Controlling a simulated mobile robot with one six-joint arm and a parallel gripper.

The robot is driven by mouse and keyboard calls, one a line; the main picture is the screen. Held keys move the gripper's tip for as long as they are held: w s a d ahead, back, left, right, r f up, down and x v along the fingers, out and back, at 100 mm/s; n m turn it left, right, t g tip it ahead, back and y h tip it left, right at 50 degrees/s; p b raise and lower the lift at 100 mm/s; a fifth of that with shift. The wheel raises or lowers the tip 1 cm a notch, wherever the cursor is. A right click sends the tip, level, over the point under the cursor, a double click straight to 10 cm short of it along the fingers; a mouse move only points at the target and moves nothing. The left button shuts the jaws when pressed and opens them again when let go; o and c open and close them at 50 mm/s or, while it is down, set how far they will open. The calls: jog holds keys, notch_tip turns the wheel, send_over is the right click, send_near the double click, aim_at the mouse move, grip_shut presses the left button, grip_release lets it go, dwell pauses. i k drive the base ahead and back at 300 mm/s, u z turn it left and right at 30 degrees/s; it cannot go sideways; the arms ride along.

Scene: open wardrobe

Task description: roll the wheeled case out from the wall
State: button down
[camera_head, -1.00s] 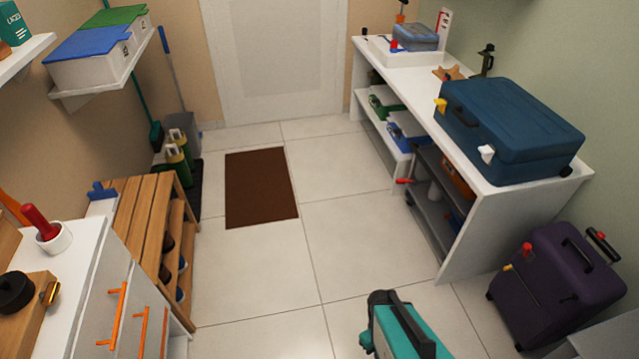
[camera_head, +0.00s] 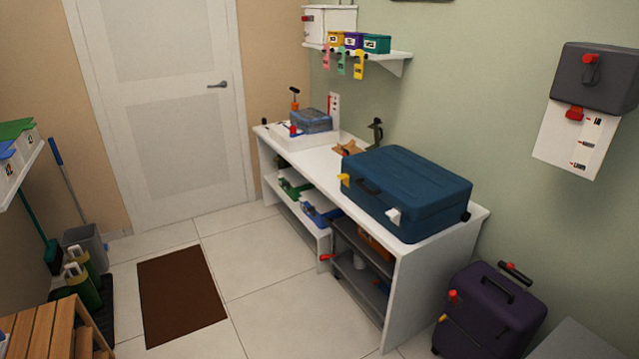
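A dark purple wheeled case (camera_head: 492,312) stands upright on the floor at the lower right, close to the green wall. It has a dark handle on top, a second dark handle bar (camera_head: 515,273) behind that, and small red and yellow parts on its left side. Its lower end is cut off by the picture's bottom edge. My gripper is not in view.
A white bench (camera_head: 440,262) stands left of the case and carries a blue suitcase (camera_head: 405,190). A grey surface (camera_head: 578,340) shows at the lower right corner, beside the case.

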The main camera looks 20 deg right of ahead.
aim_at(493, 317)
jog(key=u, duration=1.05)
jog(key=k, duration=0.1)
jog(key=z, duration=2.85)
jog(key=k, duration=0.55)
jog(key=u, duration=0.15)
jog(key=i, duration=0.35)
jog(key=z, duration=0.05)
